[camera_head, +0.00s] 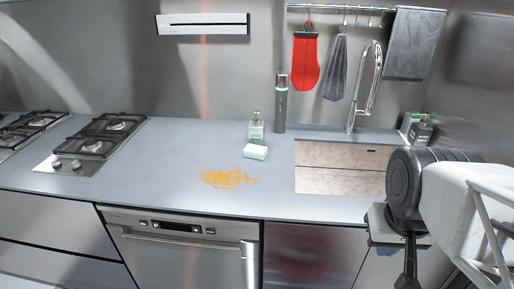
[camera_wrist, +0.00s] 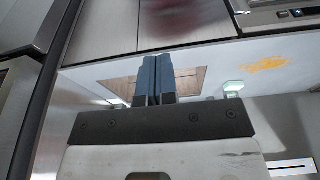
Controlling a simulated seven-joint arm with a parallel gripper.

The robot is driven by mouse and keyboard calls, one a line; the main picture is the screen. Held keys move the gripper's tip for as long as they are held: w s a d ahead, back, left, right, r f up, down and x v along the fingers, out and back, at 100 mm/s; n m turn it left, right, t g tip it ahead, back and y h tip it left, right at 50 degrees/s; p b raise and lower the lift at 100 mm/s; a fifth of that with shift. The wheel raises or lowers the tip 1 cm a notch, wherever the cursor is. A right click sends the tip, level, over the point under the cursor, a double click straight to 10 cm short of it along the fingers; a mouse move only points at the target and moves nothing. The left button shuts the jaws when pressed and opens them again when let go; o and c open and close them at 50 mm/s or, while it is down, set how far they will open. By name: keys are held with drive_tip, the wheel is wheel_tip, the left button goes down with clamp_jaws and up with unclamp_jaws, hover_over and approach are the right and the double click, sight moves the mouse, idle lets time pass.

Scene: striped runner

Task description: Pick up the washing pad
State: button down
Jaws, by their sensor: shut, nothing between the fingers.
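The washing pad (camera_head: 255,152), a small pale green and white block, lies on the grey counter in the head view, left of the sink and in front of a soap bottle. In the wrist view the pad (camera_wrist: 233,86) shows small, to the right of the fingers. My gripper (camera_wrist: 153,62) is shut and empty, its two dark fingers side by side in front of the sink. It is well apart from the pad. In the head view my arm is at the right, with the fingertips hard to make out.
An orange stain (camera_head: 228,177) lies left of the pad. A soap bottle (camera_head: 256,127) and a tall dark cylinder (camera_head: 281,103) stand behind it. The sink (camera_head: 335,168) with a curved faucet (camera_head: 368,85) is to the right. Gas burners (camera_head: 97,143) are far left.

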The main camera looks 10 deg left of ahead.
drive_tip(key=c, duration=1.8)
unclamp_jaws()
drive_tip(key=o, duration=1.5)
